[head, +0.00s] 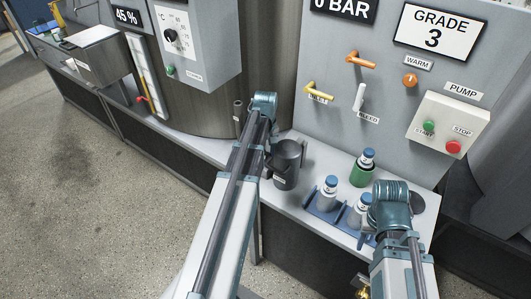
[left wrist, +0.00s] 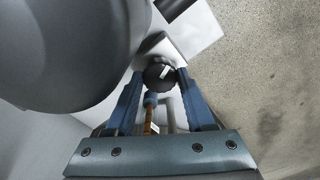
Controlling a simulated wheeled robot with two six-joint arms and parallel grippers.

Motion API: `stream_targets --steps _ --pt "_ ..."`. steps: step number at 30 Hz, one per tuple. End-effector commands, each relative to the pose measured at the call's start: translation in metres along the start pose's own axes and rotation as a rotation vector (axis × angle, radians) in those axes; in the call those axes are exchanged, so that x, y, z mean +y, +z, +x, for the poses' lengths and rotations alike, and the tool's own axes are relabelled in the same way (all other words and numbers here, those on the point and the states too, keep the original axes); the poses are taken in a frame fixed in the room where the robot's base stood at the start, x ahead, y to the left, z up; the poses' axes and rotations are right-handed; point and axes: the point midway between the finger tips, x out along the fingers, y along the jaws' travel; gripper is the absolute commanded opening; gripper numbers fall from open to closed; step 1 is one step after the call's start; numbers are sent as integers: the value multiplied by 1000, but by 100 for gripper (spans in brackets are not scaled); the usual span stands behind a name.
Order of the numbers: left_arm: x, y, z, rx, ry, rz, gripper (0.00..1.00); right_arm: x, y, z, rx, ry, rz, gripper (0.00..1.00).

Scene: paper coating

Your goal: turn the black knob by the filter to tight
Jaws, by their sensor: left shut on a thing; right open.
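The black knob (left wrist: 160,75) shows in the left wrist view with a pale mark on its face. My left gripper (left wrist: 161,84) is shut on it, with one blue finger on each side. In the head view my left arm's end (head: 262,104) hides the knob, and the fingers do not show clearly. The dark filter housing (head: 286,165) stands right beside it on the bench. It likely is the big dark round body (left wrist: 70,45) in the left wrist view. My right gripper (head: 390,208) is open above the bench's right part; its fingertips are mostly hidden.
A blue rack (head: 322,215) holds blue-capped bottles (head: 328,192); a green bottle (head: 363,166) stands behind. The grey panel carries orange (head: 360,60), yellow (head: 318,91) and white (head: 359,97) handles. The pump box (head: 440,130) has green and red buttons.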

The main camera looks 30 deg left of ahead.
Motion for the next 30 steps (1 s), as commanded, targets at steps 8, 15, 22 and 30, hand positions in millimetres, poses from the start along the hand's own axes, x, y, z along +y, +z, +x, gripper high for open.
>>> stream_targets --steps 8,15,22,30 --pt "0 0 0 0 0 56 0 0 0 0 0 0 0 50" --pt "0 0 0 0 0 62 0 0 0 0 0 0 0 50" --pt "0 0 0 0 0 61 59 0 0 0 0 0 0 50" --pt "0 0 0 0 0 61 84 0 0 0 0 0 0 50"
